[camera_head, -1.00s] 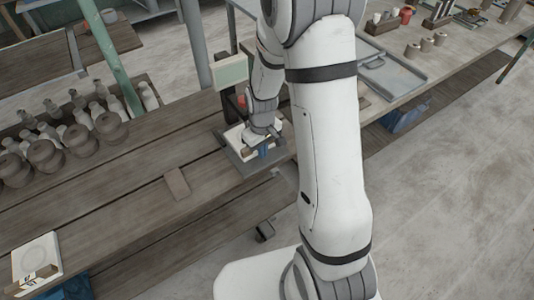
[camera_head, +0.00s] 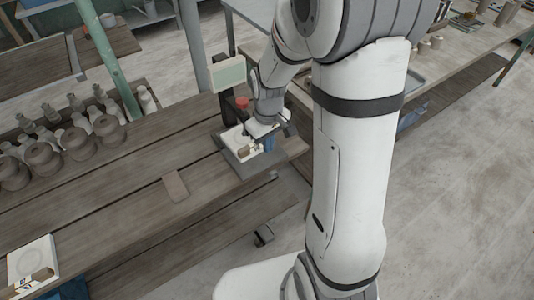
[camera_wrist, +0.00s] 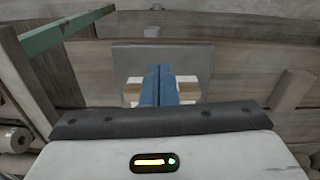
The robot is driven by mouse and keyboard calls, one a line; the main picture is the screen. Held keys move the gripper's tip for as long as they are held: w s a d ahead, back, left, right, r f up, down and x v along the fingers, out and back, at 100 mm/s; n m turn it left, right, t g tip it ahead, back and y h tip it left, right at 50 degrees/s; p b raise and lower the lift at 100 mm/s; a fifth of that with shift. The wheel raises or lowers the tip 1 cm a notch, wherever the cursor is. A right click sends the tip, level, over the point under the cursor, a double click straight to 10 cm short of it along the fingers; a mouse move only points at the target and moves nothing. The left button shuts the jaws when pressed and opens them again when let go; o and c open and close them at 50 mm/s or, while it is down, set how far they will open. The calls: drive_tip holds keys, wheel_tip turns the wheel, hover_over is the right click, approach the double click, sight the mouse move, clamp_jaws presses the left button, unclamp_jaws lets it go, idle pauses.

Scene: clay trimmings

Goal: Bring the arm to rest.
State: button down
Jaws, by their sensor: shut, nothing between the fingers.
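My gripper (camera_wrist: 160,82) shows in the wrist view with its two blue fingers together and nothing between them. In the head view my gripper (camera_head: 268,143) is over the grey scale plate (camera_head: 246,168) at the wooden table's end. A white, box-like item (camera_head: 233,139) lies on the plate, partly hidden by my gripper. It also shows behind the fingers in the wrist view (camera_wrist: 188,90). Whether my fingers touch it, I cannot tell.
The wooden table (camera_head: 130,195) carries several grey pots (camera_head: 78,142), pale bottles and a flat brown block (camera_head: 175,186). A display (camera_head: 227,73) stands behind the plate. Open floor (camera_head: 450,200) lies right.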

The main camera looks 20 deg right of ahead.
drive_tip(key=shift+r, duration=1.55)
drive_tip(key=s+r+m+t, duration=0.3)
drive_tip(key=s+r+m, duration=0.1)
drive_tip(key=s+r, duration=0.7)
drive_tip(key=s, duration=0.3)
drive_tip(key=shift+s+d+r+m, duration=0.25)
drive_tip(key=shift+s+r+m, duration=0.05)
drive_tip(key=shift+s+m, duration=0.1)
